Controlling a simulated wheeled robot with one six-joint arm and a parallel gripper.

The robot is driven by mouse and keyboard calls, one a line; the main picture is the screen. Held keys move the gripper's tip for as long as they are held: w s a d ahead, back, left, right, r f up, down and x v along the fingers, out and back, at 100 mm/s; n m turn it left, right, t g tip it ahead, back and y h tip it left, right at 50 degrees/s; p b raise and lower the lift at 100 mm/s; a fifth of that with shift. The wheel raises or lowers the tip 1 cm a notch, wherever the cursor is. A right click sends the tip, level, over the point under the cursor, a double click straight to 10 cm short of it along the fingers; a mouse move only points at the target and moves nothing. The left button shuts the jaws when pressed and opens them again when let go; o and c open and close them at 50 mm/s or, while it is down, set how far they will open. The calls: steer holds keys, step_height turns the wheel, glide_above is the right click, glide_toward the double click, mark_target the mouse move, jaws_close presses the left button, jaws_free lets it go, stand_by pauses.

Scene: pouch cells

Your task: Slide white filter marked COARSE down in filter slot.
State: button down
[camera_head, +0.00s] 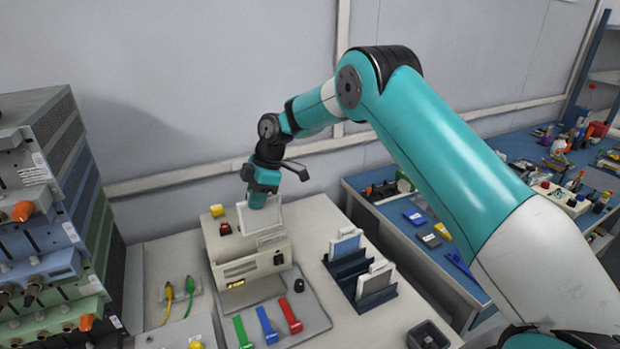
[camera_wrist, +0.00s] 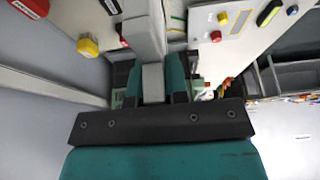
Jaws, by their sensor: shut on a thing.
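My gripper (camera_head: 258,196) is above the beige machine (camera_head: 225,250) and is shut on a flat white filter (camera_head: 262,218). The filter stands roughly upright at the machine's top. Its lower edge meets or overlaps the machine's outline, and I cannot tell how deep it sits in the filter slot. In the wrist view, the pale edge of the filter (camera_wrist: 145,38) runs up from between the teal fingers of my gripper (camera_wrist: 153,85). The COARSE marking is not readable, and the slot opening is hidden.
A yellow button (camera_head: 217,210) and a red button (camera_head: 225,228) sit on the machine's left. A dark blue rack (camera_head: 350,268) with white and blue panels stands to its right. Red, blue and green strips lie in front. Stacked instruments (camera_head: 40,200) fill the left.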

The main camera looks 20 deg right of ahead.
steer(key=a+f+p, duration=0.1)
steer(key=a, duration=0.6)
steer(key=shift+a, duration=0.3)
steer(key=shift+f+b, duration=0.15)
steer(key=shift+b, duration=0.15)
steer(key=b, duration=0.6)
glide_above(231, 239)
steer(key=s, duration=0.3)
steer(key=shift+s+a+f, duration=0.1)
steer(key=shift+f, duration=1.75)
steer(key=shift+s+a+f, duration=0.1)
steer(key=shift+f, duration=1.7)
steer(key=shift+f, duration=0.1)
steer(key=shift+f+b, duration=0.8)
steer(key=shift+f, duration=0.35)
steer(key=c, duration=1.1)
jaws_free()
steer(key=shift+o, duration=0.2)
steer(key=shift+d+r, duration=0.1)
steer(key=shift+r, duration=0.05)
